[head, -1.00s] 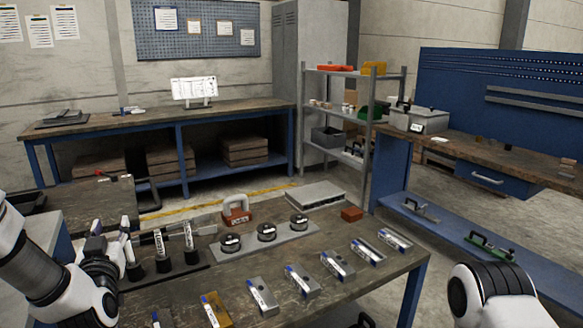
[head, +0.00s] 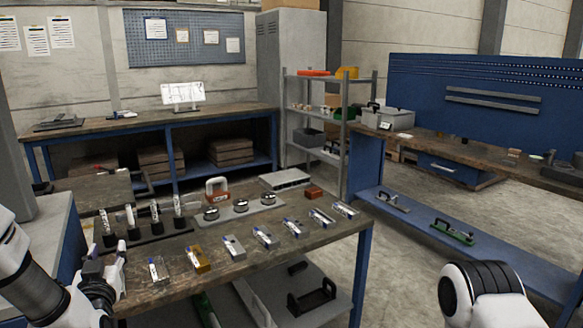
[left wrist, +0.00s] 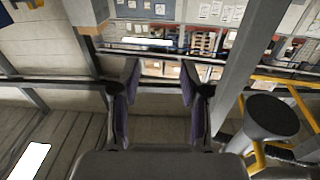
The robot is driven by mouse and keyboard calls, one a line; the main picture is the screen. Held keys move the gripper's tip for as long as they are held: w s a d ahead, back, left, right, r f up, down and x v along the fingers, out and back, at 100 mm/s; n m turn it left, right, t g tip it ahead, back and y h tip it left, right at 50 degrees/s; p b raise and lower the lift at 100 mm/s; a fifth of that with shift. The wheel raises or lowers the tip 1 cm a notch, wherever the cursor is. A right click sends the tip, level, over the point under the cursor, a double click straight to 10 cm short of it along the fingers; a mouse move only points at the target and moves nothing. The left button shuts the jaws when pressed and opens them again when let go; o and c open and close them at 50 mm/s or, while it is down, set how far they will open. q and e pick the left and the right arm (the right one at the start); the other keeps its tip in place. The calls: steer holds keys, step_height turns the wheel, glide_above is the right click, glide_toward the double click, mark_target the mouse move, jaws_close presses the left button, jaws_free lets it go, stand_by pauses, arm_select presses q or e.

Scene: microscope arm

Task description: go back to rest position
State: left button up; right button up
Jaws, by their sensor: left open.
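My left gripper (head: 108,268) is at the lower left of the head view, beside the near left side of the work table (head: 340,228). In the left wrist view its two fingers (left wrist: 154,100) stand apart with nothing between them. My right arm shows only as a white and black link at the lower right of the head view; its gripper is out of the picture. Several upright dark-based pieces (head: 155,212) stand on a dark strip at the table's left. A row of small blocks with blue-and-white pieces (head: 265,238) runs along the table's front.
A grey plate with several round dark pieces (head: 240,208) and a red-and-white clamp-like piece (head: 216,188) lie farther back. A blue bench (head: 470,165) stands right, a shelf rack (head: 320,115) behind. Open floor (head: 410,270) lies right of the table.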

arm_select(q)
steer(key=s+d+f+m+g+h+p, duration=0.1)
steer(key=s+d+f+g, duration=0.15)
steer(key=f, duration=0.65)
steer(key=s+d+f+m+g+h, duration=0.15)
steer(key=s+f, duration=0.25)
steer(key=f, duration=0.4)
steer(key=s+d+f+m+g+h+p, duration=0.1)
steer(key=s+d+f+g, duration=0.15)
steer(key=f, duration=0.65)
steer(key=s+d+f+g+h, duration=0.1)
steer(key=s+d+f+g, duration=0.1)
steer(key=s, duration=0.6)
steer(key=s+d+f+g+h, duration=0.1)
steer(key=s+d+f+g, duration=0.1)
steer(key=s+f+g, duration=0.3)
steer(key=s+d+f+g+h, duration=0.1)
steer(key=s+f+g, duration=0.3)
steer(key=s, duration=0.9)
steer(key=shift+s+d+f, duration=0.15)
steer(key=shift+d+f, duration=0.25)
steer(key=shift+d, duration=0.25)
arm_select(e)
steer(key=shift+w+a+r, duration=0.1)
steer(key=shift+w+r, duration=0.1)
steer(key=shift+r, duration=1)
